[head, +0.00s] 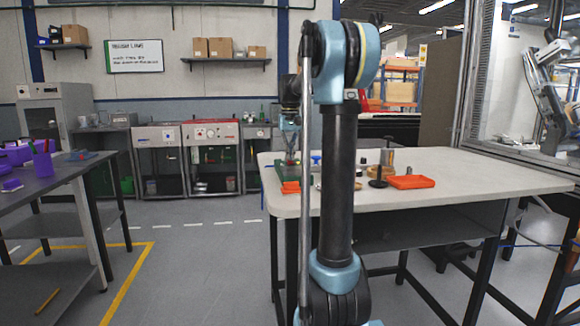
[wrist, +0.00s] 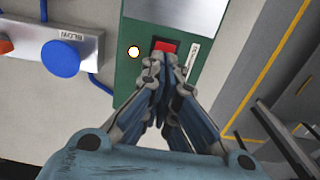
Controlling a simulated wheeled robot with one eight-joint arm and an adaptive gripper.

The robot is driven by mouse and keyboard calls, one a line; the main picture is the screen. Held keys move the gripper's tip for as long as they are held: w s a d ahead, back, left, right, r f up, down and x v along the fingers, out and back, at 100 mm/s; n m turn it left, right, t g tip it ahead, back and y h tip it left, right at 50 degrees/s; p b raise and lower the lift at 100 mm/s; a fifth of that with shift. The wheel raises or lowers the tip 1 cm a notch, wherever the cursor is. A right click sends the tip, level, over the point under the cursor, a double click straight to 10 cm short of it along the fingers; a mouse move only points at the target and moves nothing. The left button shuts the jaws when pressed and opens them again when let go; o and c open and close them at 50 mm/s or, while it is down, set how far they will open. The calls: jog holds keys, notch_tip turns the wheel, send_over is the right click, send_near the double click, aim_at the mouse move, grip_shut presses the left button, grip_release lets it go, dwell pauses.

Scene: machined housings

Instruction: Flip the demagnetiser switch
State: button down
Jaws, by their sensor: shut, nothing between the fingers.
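A green unit (wrist: 124,85) with a red rocker switch (wrist: 164,46) shows in the wrist view; I take it for the demagnetiser. A round pale lamp (wrist: 133,52) sits left of the switch and a small white label lies to its right. My gripper (wrist: 163,62) is shut and empty, its fingertips at the near edge of the red switch. Whether they touch it, and which way the switch is tipped, I cannot tell. In the head view the green unit (head: 268,178) stands at the left end of the light worktable, with my gripper (head: 291,160) over it.
A blue mushroom button (wrist: 61,58) on a grey box sits left of the green unit. Orange trays (head: 411,182) and a dark stand (head: 378,178) are on the worktable (head: 480,172). Its right side is bare. A dark bench (head: 62,175) stands at left across open floor.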

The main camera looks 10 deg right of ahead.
jog(key=shift+f, duration=0.3)
jog(key=shift+r, duration=3.55)
jog(key=shift+s, duration=0.1)
